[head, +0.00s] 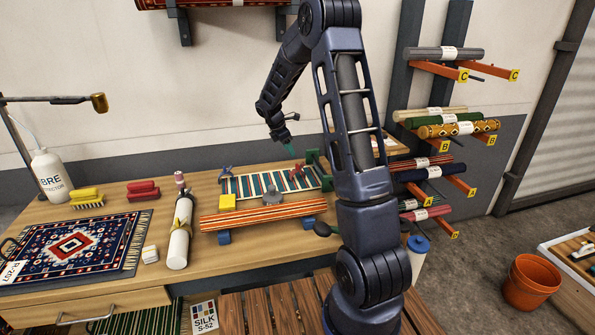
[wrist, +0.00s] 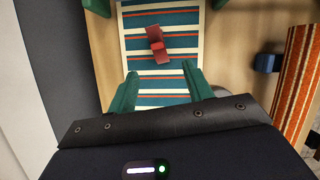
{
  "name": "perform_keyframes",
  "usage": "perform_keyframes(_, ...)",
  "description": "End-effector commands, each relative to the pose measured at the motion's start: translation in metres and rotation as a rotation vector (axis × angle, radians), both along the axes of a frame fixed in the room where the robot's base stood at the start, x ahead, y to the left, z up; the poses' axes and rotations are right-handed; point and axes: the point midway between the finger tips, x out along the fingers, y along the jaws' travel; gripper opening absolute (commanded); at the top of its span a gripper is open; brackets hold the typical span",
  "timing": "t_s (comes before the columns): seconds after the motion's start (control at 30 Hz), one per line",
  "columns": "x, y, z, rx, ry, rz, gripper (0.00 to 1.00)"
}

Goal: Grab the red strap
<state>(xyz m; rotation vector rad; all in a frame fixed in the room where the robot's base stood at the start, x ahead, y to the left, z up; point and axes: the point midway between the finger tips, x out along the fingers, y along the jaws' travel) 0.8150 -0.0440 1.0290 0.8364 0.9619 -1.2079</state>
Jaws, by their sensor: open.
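A small red piece (head: 297,172), the only thing I see that could be the red strap, lies on a striped rug (head: 240,187) near the back of the workbench. In the wrist view the red piece (wrist: 157,45) lies across the teal, white and orange stripes, with a brighter red lump in its middle. My gripper (head: 291,152) is above the rug, a little left of and above the red piece in the head view. In the wrist view my gripper (wrist: 163,88) has its green fingers wide apart with nothing between them. The red piece shows beyond the fingertips.
Green posts (head: 319,167) stand by the rug's right end. A grey round weight (head: 272,197) and yellow block (head: 227,202) sit at its front edge. An orange striped rug (head: 262,217) rests on blue blocks in front. A wall rack (head: 410,100) with rolls stands right.

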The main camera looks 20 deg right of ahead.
Motion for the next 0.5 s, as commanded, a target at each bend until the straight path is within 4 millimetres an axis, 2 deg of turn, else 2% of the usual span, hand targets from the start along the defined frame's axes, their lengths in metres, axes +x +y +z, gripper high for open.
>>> perform_keyframes(0.03, 0.004, 0.001, -0.007, -0.004, 0.011, 0.017, 0.51)
perform_keyframes(0.23, 0.010, 0.001, -0.018, -0.012, 0.022, 0.045, 0.51)
perform_keyframes(0.5, 0.011, -0.012, -0.049, -0.011, 0.024, 0.042, 0.51)
